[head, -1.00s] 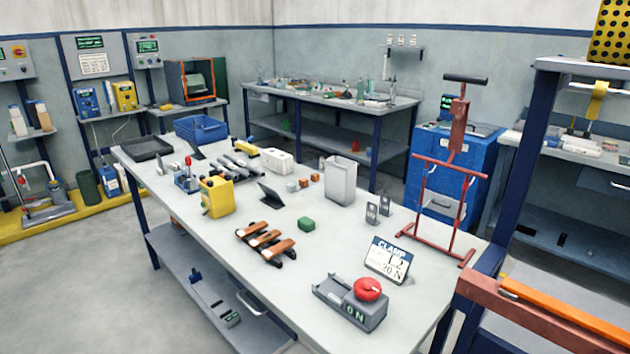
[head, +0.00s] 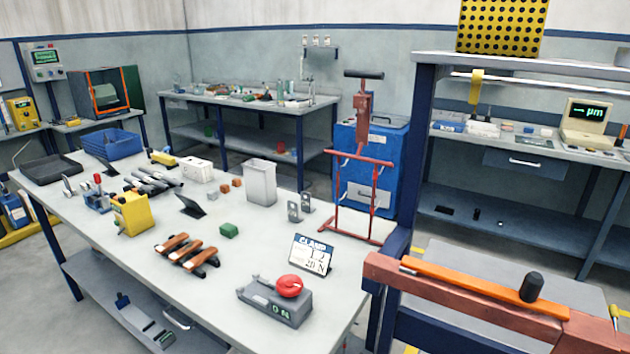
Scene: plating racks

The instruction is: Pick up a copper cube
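Small copper-coloured cubes sit near the middle of the white table, left of a pale upright bin. One copper cube (head: 237,183) is nearest the bin, a second copper cube (head: 224,188) is just left of it, and a third, smaller copper piece (head: 212,193) is further left. They are small in the head view, and I cannot tell if they touch. Neither of my grippers is in view.

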